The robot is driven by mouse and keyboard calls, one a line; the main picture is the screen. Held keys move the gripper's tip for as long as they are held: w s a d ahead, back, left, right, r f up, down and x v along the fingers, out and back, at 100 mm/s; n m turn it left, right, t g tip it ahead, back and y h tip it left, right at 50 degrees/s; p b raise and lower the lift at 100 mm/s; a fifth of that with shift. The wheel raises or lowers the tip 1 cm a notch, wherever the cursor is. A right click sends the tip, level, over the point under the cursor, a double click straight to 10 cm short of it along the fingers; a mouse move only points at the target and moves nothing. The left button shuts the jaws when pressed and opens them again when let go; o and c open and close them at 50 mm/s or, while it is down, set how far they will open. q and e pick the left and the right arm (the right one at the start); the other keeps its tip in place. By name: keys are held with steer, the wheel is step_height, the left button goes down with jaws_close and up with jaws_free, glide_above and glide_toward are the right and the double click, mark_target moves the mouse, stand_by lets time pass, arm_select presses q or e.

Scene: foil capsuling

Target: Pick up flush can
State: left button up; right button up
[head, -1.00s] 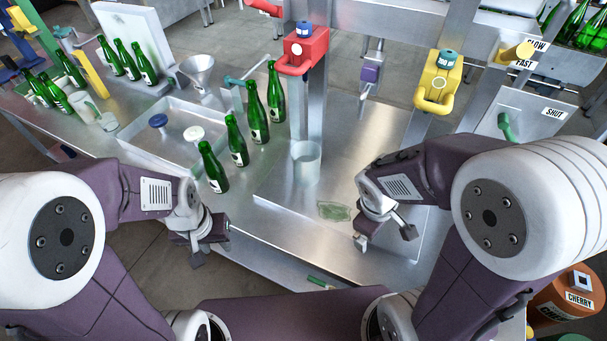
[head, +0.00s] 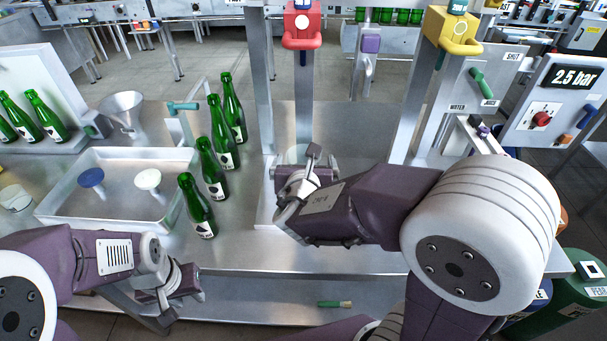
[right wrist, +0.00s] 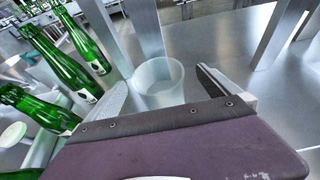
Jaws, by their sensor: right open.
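The flush can appears to be the translucent, open-topped cup (right wrist: 160,95), seen in the right wrist view between my right gripper's two spread fingers. It stands upright on the metal worktop. In the head view the can (head: 297,153) is mostly hidden behind my right gripper (head: 299,168), with only its pale rim area showing. My right gripper is open and points at the can; I cannot tell whether either finger touches it. My left gripper (head: 177,293) is low at the front left, away from the can; its finger gap is unclear.
Several green bottles (head: 198,208) stand in a row left of the can. A tray (head: 70,216) holds a blue and a white knobbed piece. Worktop to the right is clear.

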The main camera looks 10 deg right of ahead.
mark_target(304, 150)
steer(key=x, duration=0.6)
steer(key=shift+w+f, duration=0.15)
steer(key=shift+w, duration=0.2)
steer(key=shift+w+f, duration=0.15)
steer(key=shift+w, duration=0.35)
steer(key=shift+s, duration=0.15)
steer(key=c, duration=1.9)
arm_select(q)
steer(key=shift+s+a+f, duration=0.2)
steer(key=shift+f, duration=0.05)
arm_select(e)
steer(key=shift+c, duration=0.2)
